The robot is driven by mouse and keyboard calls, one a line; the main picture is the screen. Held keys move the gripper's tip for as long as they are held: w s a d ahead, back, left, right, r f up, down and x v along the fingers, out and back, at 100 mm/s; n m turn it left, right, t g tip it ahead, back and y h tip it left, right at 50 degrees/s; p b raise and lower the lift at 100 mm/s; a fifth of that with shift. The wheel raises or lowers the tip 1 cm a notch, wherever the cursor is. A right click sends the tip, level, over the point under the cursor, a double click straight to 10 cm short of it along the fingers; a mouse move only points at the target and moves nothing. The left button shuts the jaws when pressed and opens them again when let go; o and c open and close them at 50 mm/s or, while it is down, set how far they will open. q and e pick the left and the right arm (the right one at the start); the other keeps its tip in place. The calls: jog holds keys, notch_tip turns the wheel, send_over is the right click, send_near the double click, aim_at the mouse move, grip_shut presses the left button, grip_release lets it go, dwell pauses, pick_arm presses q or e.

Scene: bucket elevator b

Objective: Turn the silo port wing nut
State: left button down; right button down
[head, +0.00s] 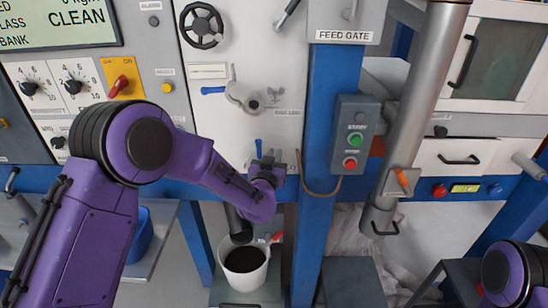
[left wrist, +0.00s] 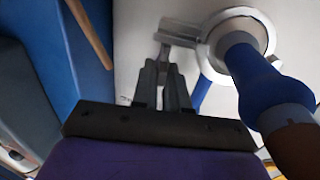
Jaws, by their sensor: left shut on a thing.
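My left gripper (head: 268,160) reaches up to the white wall panel, just above the blue beam. In the left wrist view its two dark fingers (left wrist: 165,88) are closed together on a grey metal piece, the wing nut (left wrist: 163,58), at the side of the port. The port's pale clamp ring (left wrist: 207,66) lies to the right of the fingers, with a blue handle or tube (left wrist: 255,80) in front of it. The fingers cover part of the wing nut. In the head view my arm hides most of the port. My right gripper is out of view.
A white bucket (head: 236,279) with dark contents stands below my left arm. A blue post (head: 317,120) with a start/stop box (head: 355,135) stands to the right, with a slanted metal pipe (head: 412,110) beyond. A brown cord (head: 320,193) hangs close to my gripper.

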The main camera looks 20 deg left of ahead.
pick_arm(q)
jog(key=c, duration=1.2)
grip_release()
jog(key=shift+c, duration=0.2)
jog(key=s+b, duration=0.3)
jog(key=s, duration=0.7)
jog(key=shift+s+d, duration=0.2)
jog(key=shift+d, duration=0.2)
